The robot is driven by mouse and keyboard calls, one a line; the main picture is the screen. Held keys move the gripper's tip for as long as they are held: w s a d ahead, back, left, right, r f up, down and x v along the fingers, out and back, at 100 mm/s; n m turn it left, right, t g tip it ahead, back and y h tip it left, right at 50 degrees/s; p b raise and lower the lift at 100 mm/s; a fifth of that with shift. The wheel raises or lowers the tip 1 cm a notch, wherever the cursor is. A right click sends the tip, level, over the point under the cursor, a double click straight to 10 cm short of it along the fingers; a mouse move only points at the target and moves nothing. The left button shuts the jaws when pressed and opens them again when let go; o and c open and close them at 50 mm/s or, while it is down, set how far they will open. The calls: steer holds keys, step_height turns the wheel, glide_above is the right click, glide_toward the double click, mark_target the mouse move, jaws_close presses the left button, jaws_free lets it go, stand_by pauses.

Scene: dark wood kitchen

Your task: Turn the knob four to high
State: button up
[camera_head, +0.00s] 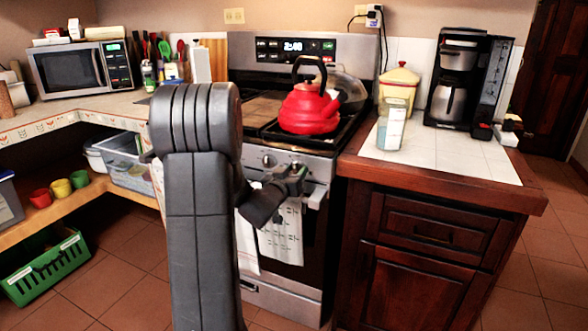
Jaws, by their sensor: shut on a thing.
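The stove (318,172) stands at the centre, with its knobs along the front panel below the cooktop. One knob (266,160) shows just left of my gripper. My gripper (297,172) is at the right part of this panel, shut on a knob there. The held knob is mostly hidden by the fingers, so its number and its setting cannot be read. My arm blocks the left part of the stove front.
A red kettle (308,110) sits on the cooktop above my gripper. White towels (283,232) hang on the oven door below. The wooden counter (440,192) is close on the right, with a glass jar (391,126) and a coffee maker (462,80).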

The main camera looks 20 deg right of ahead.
steer(key=n+p, duration=0.3)
steer(key=n, duration=0.1)
steer(key=shift+r+n+p, duration=0.15)
steer(key=shift+n+p, duration=0.2)
steer(key=shift+n, duration=0.05)
steer(key=shift+n+p, duration=0.6)
steer(key=shift+n, duration=0.4)
steer(key=o, duration=1)
steer(key=shift+c, duration=0.2)
steer(key=v, duration=1.4)
